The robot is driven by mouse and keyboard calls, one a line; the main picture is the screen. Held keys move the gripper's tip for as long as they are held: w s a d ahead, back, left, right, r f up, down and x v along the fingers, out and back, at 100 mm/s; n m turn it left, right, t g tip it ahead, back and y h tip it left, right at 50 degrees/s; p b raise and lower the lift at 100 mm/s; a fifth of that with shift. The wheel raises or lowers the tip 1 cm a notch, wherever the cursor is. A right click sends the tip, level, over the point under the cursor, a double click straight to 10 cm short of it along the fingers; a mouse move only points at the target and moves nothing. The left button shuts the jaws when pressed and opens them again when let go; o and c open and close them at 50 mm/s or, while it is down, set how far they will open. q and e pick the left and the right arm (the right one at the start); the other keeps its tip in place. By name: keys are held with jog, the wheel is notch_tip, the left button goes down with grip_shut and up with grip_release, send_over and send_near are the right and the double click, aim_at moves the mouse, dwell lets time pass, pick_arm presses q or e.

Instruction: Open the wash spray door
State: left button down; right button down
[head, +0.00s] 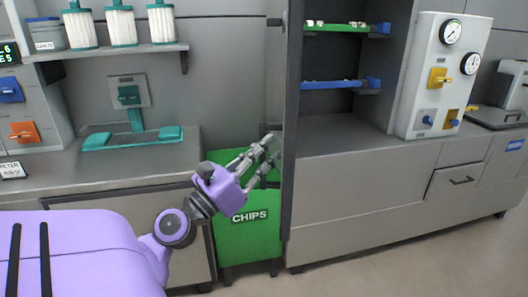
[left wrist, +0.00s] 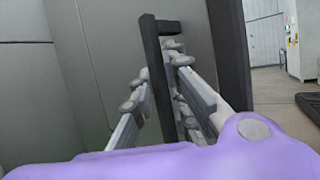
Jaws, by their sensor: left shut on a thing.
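The wash spray door (head: 292,60) shows almost edge-on in the head view as a tall grey panel with a dark edge, swung out from the cabinet, whose inside is visible to its right. In the left wrist view its grey face fills the left and middle, and its dark edge (left wrist: 231,50) runs down the right. My left gripper (head: 272,150) is at the door's left side, shut on the dark bar handle (left wrist: 152,50), with one finger on each side of it. The handle is mostly hidden by the fingers in the head view. My right gripper is not in view.
A green CHIPS bin (head: 247,238) stands behind my left gripper. The open cabinet holds a green rack (head: 337,28) and a blue rack (head: 332,84). A counter with a teal fixture (head: 135,139) is at left, a gauge panel (head: 437,75) at right. Floor at lower right is clear.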

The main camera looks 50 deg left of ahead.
pick_arm(q)
jog(key=shift+r, duration=0.1)
jog(key=c, duration=1.8)
grip_release()
jog(key=v, duration=1.2)
